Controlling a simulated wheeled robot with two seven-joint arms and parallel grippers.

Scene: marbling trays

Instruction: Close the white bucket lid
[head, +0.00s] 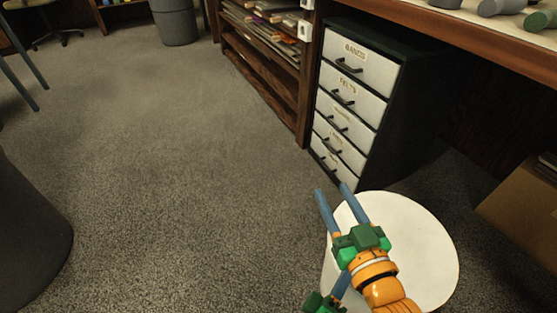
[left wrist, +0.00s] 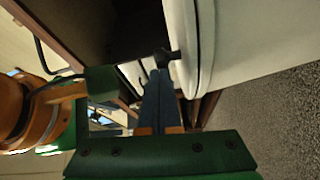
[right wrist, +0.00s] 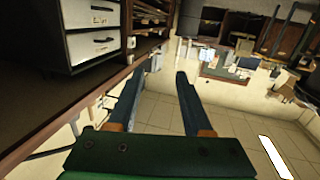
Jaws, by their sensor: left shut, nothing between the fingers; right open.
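The white bucket stands on the carpet at the lower right of the head view, its wall (head: 332,272) partly behind my arms. Its round white lid (head: 425,245) lies across the top; whether it is fully shut is unclear. In the left wrist view the lid (left wrist: 179,35) runs along the bucket's side (left wrist: 260,45), with a thin dark line between. My left gripper (left wrist: 160,72) is shut and empty, its tips close to a small dark tab at the lid's edge; contact is unclear. My right gripper (head: 331,188) is open and empty, in front of the lid's left edge.
A drawer cabinet (head: 353,75) stands behind the bucket, beside a wooden shelf (head: 265,65). A table edge (head: 480,45) overhangs at the upper right, and a cardboard-coloured box (head: 520,215) is right of the bucket.

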